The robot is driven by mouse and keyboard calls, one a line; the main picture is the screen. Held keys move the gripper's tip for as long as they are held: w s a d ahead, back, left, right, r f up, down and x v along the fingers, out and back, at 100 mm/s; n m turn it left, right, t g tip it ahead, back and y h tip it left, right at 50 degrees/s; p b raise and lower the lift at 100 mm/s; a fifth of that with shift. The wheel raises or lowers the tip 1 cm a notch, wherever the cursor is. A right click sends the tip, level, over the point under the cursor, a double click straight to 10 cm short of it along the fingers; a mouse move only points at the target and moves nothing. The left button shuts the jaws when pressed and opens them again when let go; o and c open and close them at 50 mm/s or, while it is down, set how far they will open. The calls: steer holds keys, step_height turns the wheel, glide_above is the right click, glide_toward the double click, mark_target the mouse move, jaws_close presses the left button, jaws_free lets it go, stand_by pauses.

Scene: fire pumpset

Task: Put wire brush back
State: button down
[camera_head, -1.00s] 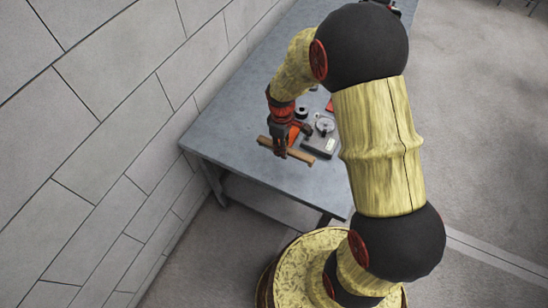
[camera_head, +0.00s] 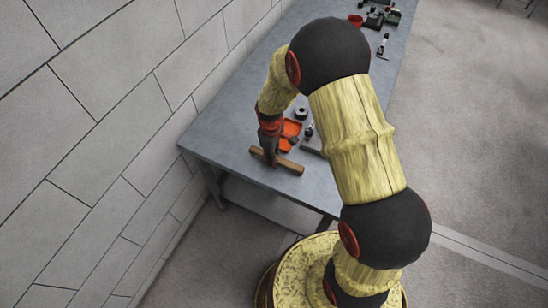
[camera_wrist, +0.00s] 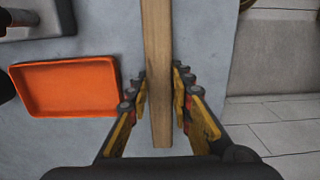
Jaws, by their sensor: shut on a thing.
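My gripper (camera_head: 270,152) is low over the near left part of the grey workbench. It is shut on a long wooden bar, the wire brush's handle as it appears (camera_head: 290,166). In the wrist view the wooden handle (camera_wrist: 158,65) runs up the picture between the two fingers of my gripper (camera_wrist: 161,108). No bristles show in either view. An orange tray (camera_head: 289,133) lies on the bench just beyond the handle. In the wrist view the empty orange tray (camera_wrist: 66,88) is left of the handle, apart from it.
The grey workbench (camera_head: 225,135) stands along a block wall. A black ring (camera_head: 301,113) and a grey item (camera_head: 312,145) sit near the tray, the latter partly behind my arm. A red cup (camera_head: 355,20) and dark tools are at the far end. The near left bench corner is clear.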

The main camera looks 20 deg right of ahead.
steer(key=c, duration=1.6)
jaws_free()
steer(key=shift+f, duration=0.1)
step_height(320, 180, up, 24)
steer(key=s+m+t+p, duration=0.2)
steer(key=p, duration=0.1)
steer(key=s+r+m+t, duration=0.1)
steer(key=s+r+m, duration=0.1)
steer(key=s+r, duration=0.3)
steer(key=s+r+m+t, duration=0.1)
steer(key=s+r+m, duration=0.1)
steer(key=s+r, duration=0.3)
steer(key=s+r+m+t, duration=0.2)
steer(key=s+r, duration=0.4)
steer(key=s, duration=0.3)
steer(key=shift+s+d+m, duration=0.15)
steer(key=shift+d+m, duration=0.25)
steer(key=shift+m, duration=0.1)
steer(key=shift+f, duration=0.1)
